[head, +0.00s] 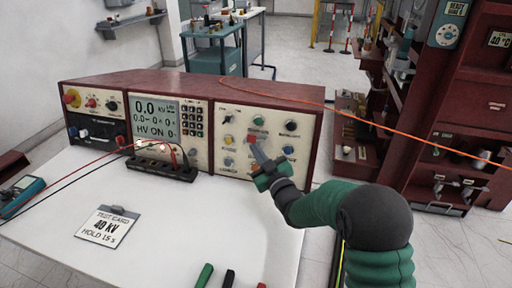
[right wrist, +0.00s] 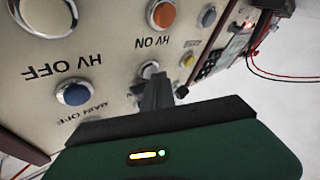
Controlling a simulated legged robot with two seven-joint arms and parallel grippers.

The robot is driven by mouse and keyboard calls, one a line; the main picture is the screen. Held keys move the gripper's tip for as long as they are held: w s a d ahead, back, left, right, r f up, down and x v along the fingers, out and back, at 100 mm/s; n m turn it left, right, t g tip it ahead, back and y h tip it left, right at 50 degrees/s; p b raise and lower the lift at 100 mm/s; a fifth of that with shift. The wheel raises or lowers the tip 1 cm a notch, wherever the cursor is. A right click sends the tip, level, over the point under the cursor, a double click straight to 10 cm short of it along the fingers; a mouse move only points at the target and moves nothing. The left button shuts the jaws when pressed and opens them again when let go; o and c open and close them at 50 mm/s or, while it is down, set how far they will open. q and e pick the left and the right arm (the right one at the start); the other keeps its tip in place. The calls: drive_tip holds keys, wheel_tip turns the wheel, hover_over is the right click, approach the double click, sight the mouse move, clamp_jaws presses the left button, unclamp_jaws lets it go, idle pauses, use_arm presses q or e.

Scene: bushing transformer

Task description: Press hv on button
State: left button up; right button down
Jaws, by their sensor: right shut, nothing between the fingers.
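The cream control panel (head: 240,115) of the red console carries several round buttons and knobs. In the right wrist view, where it appears upside down, the printed HV ON label (right wrist: 153,41) lies between an orange button (right wrist: 162,14) and a pale round control (right wrist: 150,69). My right gripper (head: 254,146) is shut and empty. Its fingertips (right wrist: 152,80) are at or just in front of the pale control, partly hiding it; I cannot tell whether they touch. A blue button (right wrist: 73,93) sits beside the HV OFF label. My left gripper is not in view.
A display (head: 156,119) reads 0.0 kV. A black terminal strip (head: 161,168) with leads and a test card (head: 108,226) lie on the white table (head: 200,235). A teal meter (head: 22,193) is at the left. Green, black and red handles lie at the front edge.

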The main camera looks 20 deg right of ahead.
idle(0.4)
drive_tip(key=shift+s+a+r, duration=0.15)
drive_tip(key=shift+s+a, duration=0.3)
drive_tip(key=shift+s, duration=0.25)
drive_tip(key=s+a, duration=0.1)
drive_tip(key=s, duration=0.1)
drive_tip(key=s+a+r, duration=0.1)
drive_tip(key=s, duration=0.1)
drive_tip(key=shift+a, duration=0.35)
idle(1.0)
